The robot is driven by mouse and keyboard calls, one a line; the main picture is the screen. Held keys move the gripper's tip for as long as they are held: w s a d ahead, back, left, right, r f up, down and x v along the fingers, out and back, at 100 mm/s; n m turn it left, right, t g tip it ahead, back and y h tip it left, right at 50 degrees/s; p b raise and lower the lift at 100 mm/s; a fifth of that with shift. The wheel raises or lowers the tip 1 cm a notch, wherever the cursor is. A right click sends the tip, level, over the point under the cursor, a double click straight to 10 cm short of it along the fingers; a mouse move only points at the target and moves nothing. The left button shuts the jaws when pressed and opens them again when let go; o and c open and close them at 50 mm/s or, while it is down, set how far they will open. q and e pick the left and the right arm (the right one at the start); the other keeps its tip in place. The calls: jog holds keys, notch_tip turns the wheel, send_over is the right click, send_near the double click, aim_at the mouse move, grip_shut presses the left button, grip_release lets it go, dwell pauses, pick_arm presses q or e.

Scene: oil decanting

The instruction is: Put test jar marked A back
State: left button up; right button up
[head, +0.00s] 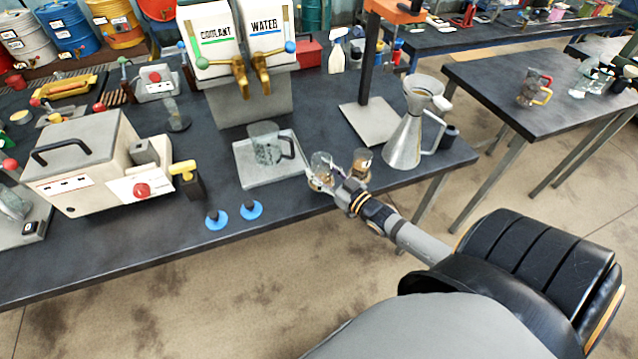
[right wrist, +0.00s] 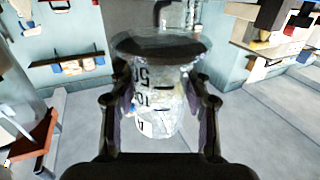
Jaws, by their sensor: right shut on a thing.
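A clear glass test jar (head: 321,168) is in my right gripper (head: 338,184), near the table's front edge. The jar also shows in the right wrist view (right wrist: 158,95), with dark scale marks, a small white label that seems to read A, and a dark ellipse across its wide end. The right gripper (right wrist: 158,110) has a finger on each side of it. Whether the jar touches the table is unclear. A second jar (head: 362,158) with brown contents stands just right of it. My left gripper is not in view.
A glass jug (head: 265,145) stands on a pale tray (head: 258,178) to the left. A metal funnel can (head: 405,140) is at the right. Two blue-based items (head: 216,219) sit near the front edge. A coolant and water dispenser (head: 240,60) stands behind.

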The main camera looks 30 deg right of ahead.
jog(key=f+b, duration=0.1)
jog(key=f, duration=0.2)
jog(key=shift+w+a+f+b, duration=0.1)
jog(key=shift+w+f+b, duration=0.05)
jog(key=shift+w+b, duration=0.25)
jog(key=shift+w+f, duration=0.1)
jog(key=shift+f, duration=0.25)
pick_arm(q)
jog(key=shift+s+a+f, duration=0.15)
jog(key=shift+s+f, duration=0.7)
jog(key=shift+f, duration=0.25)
pick_arm(e)
jog(key=shift+f, duration=0.15)
jog(key=o, duration=1.3)
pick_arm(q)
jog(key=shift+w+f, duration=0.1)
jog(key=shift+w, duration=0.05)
